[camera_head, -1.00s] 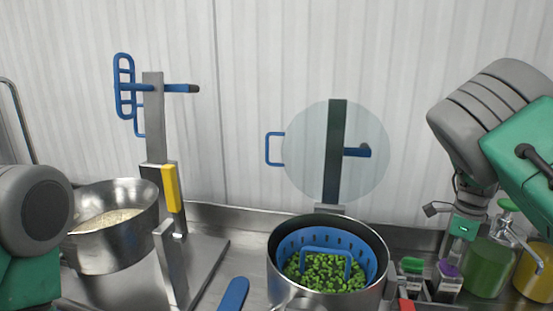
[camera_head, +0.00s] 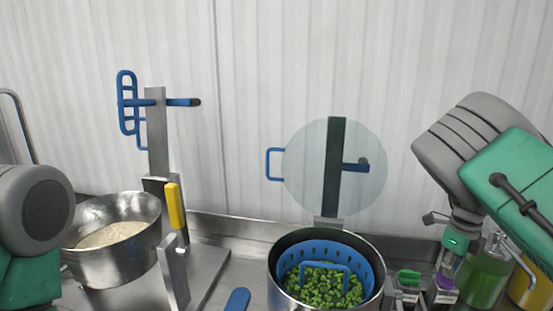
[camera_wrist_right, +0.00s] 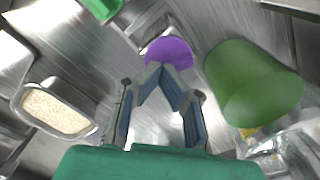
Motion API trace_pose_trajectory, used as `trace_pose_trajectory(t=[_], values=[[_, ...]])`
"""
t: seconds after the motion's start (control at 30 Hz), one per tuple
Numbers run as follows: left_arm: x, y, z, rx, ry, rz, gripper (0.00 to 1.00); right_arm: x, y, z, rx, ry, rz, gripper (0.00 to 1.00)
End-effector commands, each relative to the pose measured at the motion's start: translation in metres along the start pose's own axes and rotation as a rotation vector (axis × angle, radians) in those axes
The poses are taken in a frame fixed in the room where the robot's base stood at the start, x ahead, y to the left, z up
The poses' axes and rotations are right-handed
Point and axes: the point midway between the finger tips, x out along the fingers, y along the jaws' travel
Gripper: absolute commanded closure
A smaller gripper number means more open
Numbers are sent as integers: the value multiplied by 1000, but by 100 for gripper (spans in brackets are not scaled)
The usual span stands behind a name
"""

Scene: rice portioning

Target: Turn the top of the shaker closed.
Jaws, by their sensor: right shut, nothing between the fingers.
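A small shaker with a purple top (camera_head: 444,284) stands at the lower right of the head view, cut by the bottom edge. Its purple top (camera_wrist_right: 170,50) also shows in the wrist view, just beyond my right fingertips. A similar shaker with a green top (camera_head: 409,278) stands to its left; the green top also shows in the wrist view (camera_wrist_right: 103,6). My right gripper (camera_wrist_right: 163,76) has its fingertips together with nothing between them, close to the purple top. I cannot tell whether they touch. My left arm shows at the left edge; its gripper is out of view.
A pot (camera_head: 277,262) with a blue basket of peas stands left of the shakers. A green bottle (camera_head: 484,277) and a yellow one (camera_head: 526,290) stand close on the right. A steel bowl of rice (camera_head: 116,246) is at the left. A wall is behind.

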Motion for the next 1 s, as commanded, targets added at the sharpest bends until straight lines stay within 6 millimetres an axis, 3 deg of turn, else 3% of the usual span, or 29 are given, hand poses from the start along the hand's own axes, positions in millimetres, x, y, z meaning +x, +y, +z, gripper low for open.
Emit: trace_pose_trajectory(t=[0.27, 0.57, 0.8, 1.0], values=[[-3, 0, 0, 0, 0, 0, 60, 0, 0, 0, 21, 1, 0, 100], [-20, 0, -1, 0, 0, 0, 60, -2, 0, 0, 176, 2, 0, 100], [-20, 0, -1, 0, 0, 0, 60, 1, 0, 0, 495, 2, -1, 100], [-20, 0, -1, 0, 0, 0, 60, 0, 0, 0, 612, 0, 0, 100]])
